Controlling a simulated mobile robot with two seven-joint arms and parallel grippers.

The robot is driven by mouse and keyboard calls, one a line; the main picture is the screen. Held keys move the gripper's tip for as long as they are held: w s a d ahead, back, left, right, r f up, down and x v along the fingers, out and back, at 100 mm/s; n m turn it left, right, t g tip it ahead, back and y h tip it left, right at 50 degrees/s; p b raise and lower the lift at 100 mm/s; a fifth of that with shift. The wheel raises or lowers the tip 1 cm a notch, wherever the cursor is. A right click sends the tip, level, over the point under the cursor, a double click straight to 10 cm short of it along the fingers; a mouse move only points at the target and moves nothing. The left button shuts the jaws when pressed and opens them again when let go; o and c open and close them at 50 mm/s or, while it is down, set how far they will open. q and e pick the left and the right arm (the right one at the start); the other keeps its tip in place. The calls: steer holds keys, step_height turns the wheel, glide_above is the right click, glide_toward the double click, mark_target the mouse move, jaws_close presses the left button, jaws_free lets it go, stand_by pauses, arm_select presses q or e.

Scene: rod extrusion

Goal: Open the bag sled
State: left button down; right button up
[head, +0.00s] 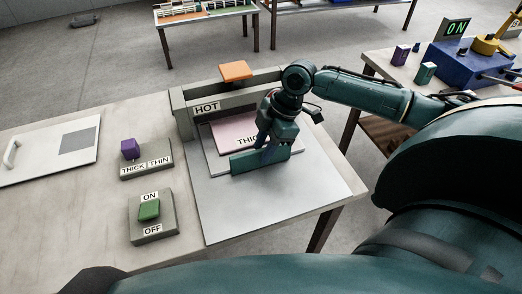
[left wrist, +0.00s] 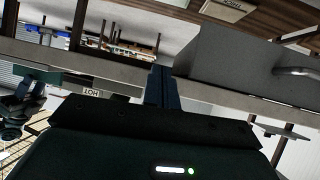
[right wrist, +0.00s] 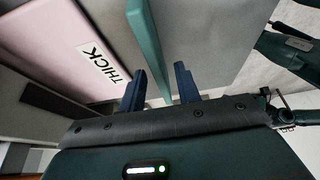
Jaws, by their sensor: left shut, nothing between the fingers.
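The bag sled (head: 209,163) is a flat grey plate under the HOT machine (head: 178,108), with a pink sheet marked THICK (head: 229,134) on it and a teal bar handle (head: 240,165) along its front. My right gripper (head: 266,155) is above the handle. In the right wrist view, the handle (right wrist: 147,40) runs between the spread fingers of the right gripper (right wrist: 160,88); a gap shows on its right side. The pink sheet (right wrist: 70,40) lies left of it. My left gripper (left wrist: 162,88) is shut and empty in the left wrist view, away from the sled.
A purple THICK/THIN switch (head: 130,149) and a green ON/OFF switch (head: 149,210) stand left of the sled. A white panel with a handle (head: 40,150) lies at the far left. An orange block (head: 236,71) is above the machine. The table front is clear.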

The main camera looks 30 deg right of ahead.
steer(key=shift+x, duration=0.9)
jaws_close()
